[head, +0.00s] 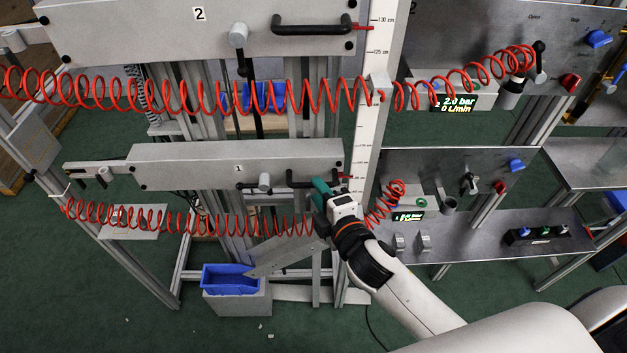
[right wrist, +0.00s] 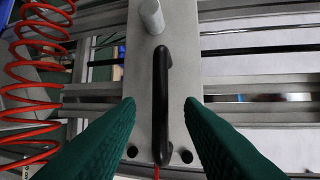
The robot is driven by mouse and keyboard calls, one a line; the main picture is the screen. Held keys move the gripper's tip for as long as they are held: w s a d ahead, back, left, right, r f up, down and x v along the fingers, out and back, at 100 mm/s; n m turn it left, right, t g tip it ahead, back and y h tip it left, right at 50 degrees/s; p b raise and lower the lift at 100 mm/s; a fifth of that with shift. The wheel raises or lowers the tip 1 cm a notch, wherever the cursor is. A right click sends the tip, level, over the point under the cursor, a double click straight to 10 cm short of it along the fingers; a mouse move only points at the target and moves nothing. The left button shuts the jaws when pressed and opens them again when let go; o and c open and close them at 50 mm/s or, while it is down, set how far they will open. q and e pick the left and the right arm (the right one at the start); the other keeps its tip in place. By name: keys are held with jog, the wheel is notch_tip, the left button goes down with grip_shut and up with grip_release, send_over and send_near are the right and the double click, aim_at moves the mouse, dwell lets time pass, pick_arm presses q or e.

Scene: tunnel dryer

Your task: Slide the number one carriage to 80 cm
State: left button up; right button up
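The number one carriage (head: 200,165) is a long grey plate marked "1", below the plate marked "2". Its black bar handle (head: 297,178) is near its right end, beside a grey knob (head: 264,182). A red pointer (head: 354,178) at its right end meets the upright white scale (head: 369,135); the marks there are too small to read. My right gripper (head: 320,192) is at the handle. In the right wrist view the handle (right wrist: 161,105) lies between its two green fingers (right wrist: 160,102), which stand apart with gaps on both sides. My left gripper is out of view.
The number two carriage (head: 190,30) is above. Grey panels with gauges and knobs (head: 470,175) stand to the right of the scale. A blue bin (head: 230,280) sits low, below the carriage.

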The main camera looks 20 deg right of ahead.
jog(key=shift+x, duration=1.85)
grip_shut()
